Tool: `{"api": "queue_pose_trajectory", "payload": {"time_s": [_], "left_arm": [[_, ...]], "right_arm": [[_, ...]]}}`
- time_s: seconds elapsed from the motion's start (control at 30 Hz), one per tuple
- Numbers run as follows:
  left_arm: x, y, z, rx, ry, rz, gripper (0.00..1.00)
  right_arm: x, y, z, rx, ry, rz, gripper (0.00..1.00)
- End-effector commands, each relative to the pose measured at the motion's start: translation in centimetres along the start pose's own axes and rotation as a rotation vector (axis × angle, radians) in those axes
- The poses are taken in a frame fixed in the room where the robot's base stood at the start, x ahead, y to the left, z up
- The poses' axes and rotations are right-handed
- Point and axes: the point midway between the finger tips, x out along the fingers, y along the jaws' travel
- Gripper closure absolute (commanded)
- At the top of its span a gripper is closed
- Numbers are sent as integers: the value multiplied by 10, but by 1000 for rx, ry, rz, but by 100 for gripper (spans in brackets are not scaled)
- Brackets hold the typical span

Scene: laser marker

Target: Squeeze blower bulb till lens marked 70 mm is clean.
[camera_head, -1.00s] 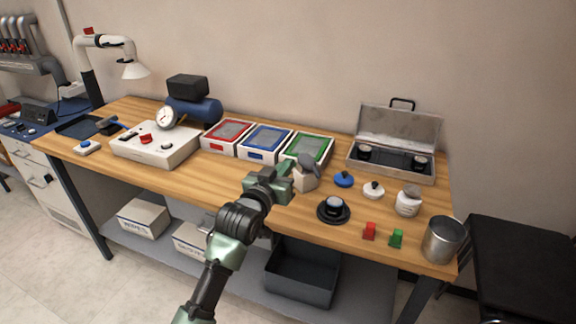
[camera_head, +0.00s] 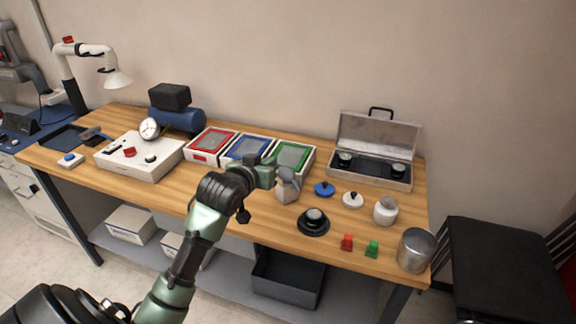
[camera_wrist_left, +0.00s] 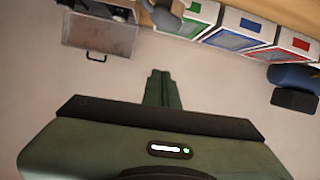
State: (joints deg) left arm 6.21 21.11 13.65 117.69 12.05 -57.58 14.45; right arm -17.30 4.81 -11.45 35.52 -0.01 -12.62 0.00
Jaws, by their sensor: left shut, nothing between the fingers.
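A grey blower bulb (camera_head: 287,189) stands on the wooden bench in front of the green-framed tray. Part of a grey shape, likely the bulb, shows at the top of the left wrist view (camera_wrist_left: 166,18). My left gripper (camera_head: 274,166) is just left of and above the bulb, apart from its grip; its fingers are together and empty in the left wrist view (camera_wrist_left: 160,88). A round lens (camera_head: 314,215) sits on a black round stand (camera_head: 313,228) right of and nearer than the bulb. No 70 mm marking is readable. My right gripper is out of view.
Two dark lenses (camera_head: 345,158) sit in an open metal case (camera_head: 372,182) at the back right. A blue lid (camera_head: 324,189), white lid (camera_head: 353,200), white jar (camera_head: 385,210), red (camera_head: 347,242) and green (camera_head: 372,248) blocks and metal cup (camera_head: 416,250) stand on the right.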

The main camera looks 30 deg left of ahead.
Motion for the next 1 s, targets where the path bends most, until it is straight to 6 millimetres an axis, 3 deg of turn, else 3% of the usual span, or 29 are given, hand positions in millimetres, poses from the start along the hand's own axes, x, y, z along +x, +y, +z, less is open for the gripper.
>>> {"api": "queue_pose_trajectory", "payload": {"time_s": [0.17,0.63,0.8,1.0], "left_arm": [[14,0,-1,-1,0,0,100],[100,0,-2,-1,0,0,100],[106,1,24,0,-3,1,100],[109,1,37,1,0,1,100]], "right_arm": [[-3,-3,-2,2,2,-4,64],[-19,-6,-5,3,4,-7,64],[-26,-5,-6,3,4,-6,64],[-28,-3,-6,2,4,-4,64]]}}
